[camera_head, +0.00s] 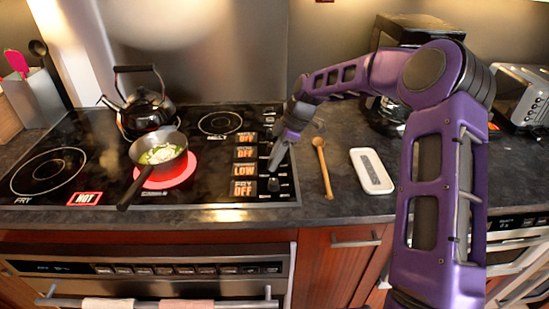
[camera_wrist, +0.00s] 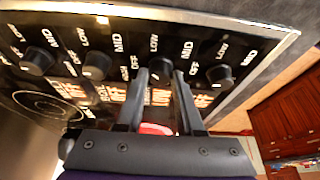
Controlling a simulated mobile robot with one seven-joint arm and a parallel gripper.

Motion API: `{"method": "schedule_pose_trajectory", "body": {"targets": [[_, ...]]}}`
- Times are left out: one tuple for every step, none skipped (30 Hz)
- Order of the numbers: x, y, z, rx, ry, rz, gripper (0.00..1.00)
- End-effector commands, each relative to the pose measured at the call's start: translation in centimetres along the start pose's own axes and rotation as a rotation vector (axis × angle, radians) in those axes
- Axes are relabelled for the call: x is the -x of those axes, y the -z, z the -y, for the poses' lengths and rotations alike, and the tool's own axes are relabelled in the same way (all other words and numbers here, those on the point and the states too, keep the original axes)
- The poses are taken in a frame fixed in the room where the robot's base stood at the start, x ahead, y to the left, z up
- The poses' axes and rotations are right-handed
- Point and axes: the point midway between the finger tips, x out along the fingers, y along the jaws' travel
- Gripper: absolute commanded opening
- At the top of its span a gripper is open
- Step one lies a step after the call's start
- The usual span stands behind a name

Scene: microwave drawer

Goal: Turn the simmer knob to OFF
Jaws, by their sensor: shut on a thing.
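My gripper (camera_wrist: 158,75) has its two fingers on either side of a black knob (camera_wrist: 160,66), the second from the right in the wrist view row. It is shut on that knob. In the head view my gripper (camera_head: 273,166) points down at the knob column, beside the orange LOW display (camera_head: 243,170); its knob is mostly hidden there. The other displays in that column read OFF. No simmer label is clearly readable. A pan (camera_head: 158,150) with food stands on a glowing red burner (camera_head: 170,178).
Other knobs flank the held one: one (camera_wrist: 220,75) on its right and two on its left, the nearer (camera_wrist: 97,65). A black kettle (camera_head: 145,110) stands behind the pan. A wooden spoon (camera_head: 322,165) and a white tray (camera_head: 372,170) lie right of the cooktop.

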Motion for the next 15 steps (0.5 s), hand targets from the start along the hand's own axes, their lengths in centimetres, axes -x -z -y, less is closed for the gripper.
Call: {"method": "schedule_pose_trajectory", "body": {"targets": [[-0.07, -0.05, -0.1, 0.041, 0.018, -0.001, 0.0], [-0.07, -0.03, -0.13, 0.067, 0.028, -0.001, 0.0], [-0.05, -0.03, -0.16, 0.103, 0.043, 0.0, 0.0], [-0.08, -0.04, -0.16, 0.129, 0.054, 0.0, 0.0], [-0.09, -0.04, -0.18, 0.155, 0.065, 0.0, 0.0], [-0.06, -0.04, -0.2, 0.189, 0.079, 0.0, 0.0], [-0.08, -0.04, -0.22, 0.216, 0.09, 0.0, 0.0], [-0.09, -0.04, -0.24, 0.243, 0.101, 0.0, 0.0], [-0.11, -0.03, -0.23, 0.278, 0.117, 0.001, 0.0], [-0.09, -0.01, -0.29, 0.303, 0.126, 0.001, 0.0], [-0.1, -0.01, -0.27, 0.329, 0.138, 0.001, 0.0], [-0.11, -0.02, -0.32, 0.362, 0.151, 0.001, 0.0], [-0.12, -0.03, -0.3, 0.387, 0.162, 0.001, 0.0], [-0.11, -0.02, -0.33, 0.41, 0.171, 0.001, 0.0], [-0.11, 0.0, -0.35, 0.442, 0.184, 0.002, 0.0]]}}
